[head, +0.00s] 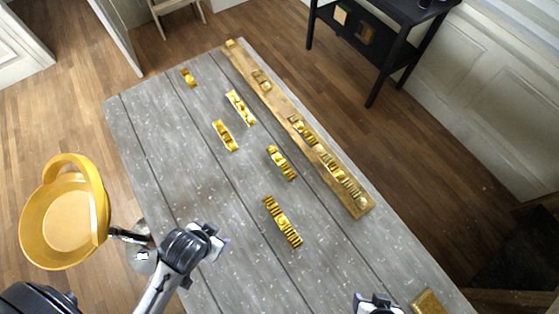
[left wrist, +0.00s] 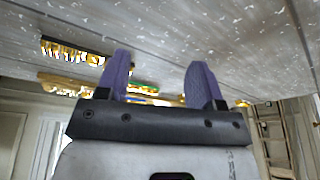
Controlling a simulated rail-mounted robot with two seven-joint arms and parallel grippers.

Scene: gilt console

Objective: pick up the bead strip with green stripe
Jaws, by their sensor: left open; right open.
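Several short gold ornament strips lie apart on the grey plank table. A ribbed one (head: 282,221) is nearest my left gripper (head: 213,243), a shorter one (head: 281,163) lies behind it, and two more (head: 225,135) (head: 240,107) lie further back. The green stripe is too small to tell in the head view. In the left wrist view a thin green line (left wrist: 145,88) shows on gold between my fingers, partly hidden. My left gripper is open and empty, left of the ribbed strip. My right gripper (head: 378,303) is open at the bottom edge, partly cut off.
A long gilt board (head: 290,117) with ornaments on it lies along the table's right edge. A small gold piece (head: 188,77) is at the far left, a gold block (head: 427,302) at lower right. A yellow basket (head: 62,215) is left of the table. A black side table (head: 385,35) stands behind.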

